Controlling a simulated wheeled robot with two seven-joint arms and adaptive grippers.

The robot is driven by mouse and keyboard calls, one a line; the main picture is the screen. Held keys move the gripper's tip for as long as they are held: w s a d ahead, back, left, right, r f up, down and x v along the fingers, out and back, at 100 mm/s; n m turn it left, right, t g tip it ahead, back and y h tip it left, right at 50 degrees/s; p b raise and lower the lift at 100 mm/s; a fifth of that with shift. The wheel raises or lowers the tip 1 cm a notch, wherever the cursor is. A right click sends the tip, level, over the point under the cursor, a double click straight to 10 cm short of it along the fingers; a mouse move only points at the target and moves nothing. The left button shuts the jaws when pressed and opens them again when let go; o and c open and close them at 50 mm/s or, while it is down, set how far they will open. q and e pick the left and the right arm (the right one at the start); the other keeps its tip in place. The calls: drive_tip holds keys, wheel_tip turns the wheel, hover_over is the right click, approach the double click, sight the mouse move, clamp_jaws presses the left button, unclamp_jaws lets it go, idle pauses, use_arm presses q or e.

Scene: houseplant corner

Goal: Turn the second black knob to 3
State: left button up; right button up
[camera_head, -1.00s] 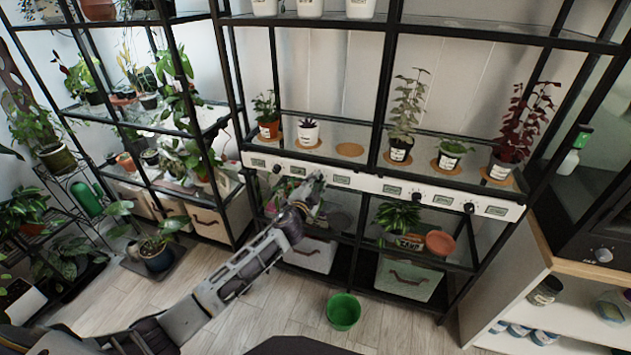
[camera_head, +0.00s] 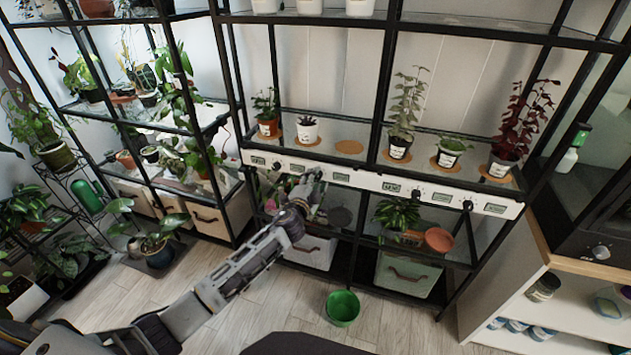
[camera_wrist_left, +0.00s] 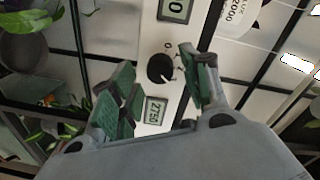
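A white control strip (camera_head: 369,182) runs along the shelf edge, with black knobs and small displays. In the left wrist view a round black knob (camera_wrist_left: 160,68) sits on the strip, with a "0" mark beside it and a display (camera_wrist_left: 156,110) reading about 2750. My left gripper (camera_wrist_left: 157,88) is open, its green-padded fingers on either side of the knob and apart from it. In the head view the left gripper (camera_head: 308,182) is at the strip and covers the area where this knob would be. Other knobs show at the left (camera_head: 277,167) and right (camera_head: 417,194). The right gripper is not in view.
Potted plants on cork mats stand on the shelf above the strip, including a small white pot (camera_head: 307,131). A leafy plant (camera_head: 397,215) and a terracotta bowl (camera_head: 439,240) are on the shelf below. A green bucket (camera_head: 343,308) stands on the floor.

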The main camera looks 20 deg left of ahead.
use_arm(q)
drive_tip(key=shift+s, duration=0.1)
idle(0.3)
drive_tip(key=s, duration=1.1)
drive_tip(key=shift+s+a+r, duration=0.25)
drive_tip(key=shift+s+r, duration=0.05)
drive_tip(key=shift+s, duration=0.05)
idle(0.3)
idle(0.5)
